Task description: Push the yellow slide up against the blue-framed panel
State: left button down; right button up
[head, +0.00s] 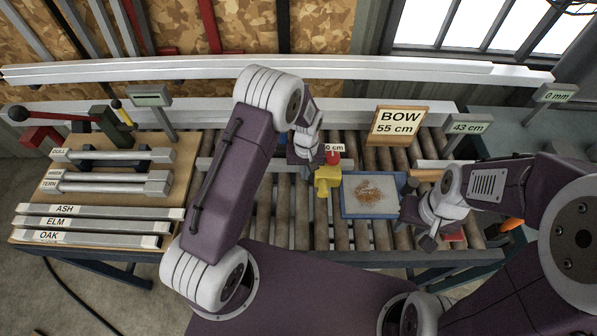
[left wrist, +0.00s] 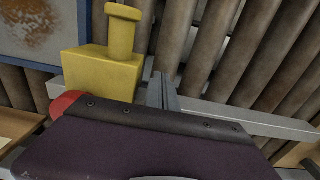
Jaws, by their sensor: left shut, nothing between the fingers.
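The yellow slide (head: 327,181) is a block with a peg and a red knob (head: 332,157); it sits on the rail over the rollers. The blue-framed panel (head: 346,209), with a pale face and brown shavings, lies just right of it. In the left wrist view the slide (left wrist: 98,77) is close to the panel's frame (left wrist: 40,63); I cannot tell whether they touch. My left gripper (head: 303,165) is shut and empty, beside the slide on the side away from the panel; its fingers (left wrist: 162,92) show there too. My right gripper (head: 416,226) is at the panel's right side, its jaw opening unclear.
A BOW 55 cm sign (head: 399,124) stands behind the panel, with a 43 cm sign (head: 467,127) to its right. A wooden board (head: 185,165) with labelled bars is at the left. A pale rail (left wrist: 235,118) runs across the rollers.

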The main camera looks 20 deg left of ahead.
pick_arm(q)
notch_tip(320, 180, up, 9)
jog(key=p, duration=0.7)
dwell(0.3)
jog(key=a+r+t+b, duration=0.2)
jog(key=a+r+b, duration=0.15)
jog(key=r, duration=0.35)
jog(key=s+a+m+b, duration=0.1)
jog(key=s+a+m, duration=0.1)
jog(key=s, duration=1.4)
jog(key=shift+s+a+m+g+b, duration=0.25)
jog(key=shift+s+m+g+b, duration=0.15)
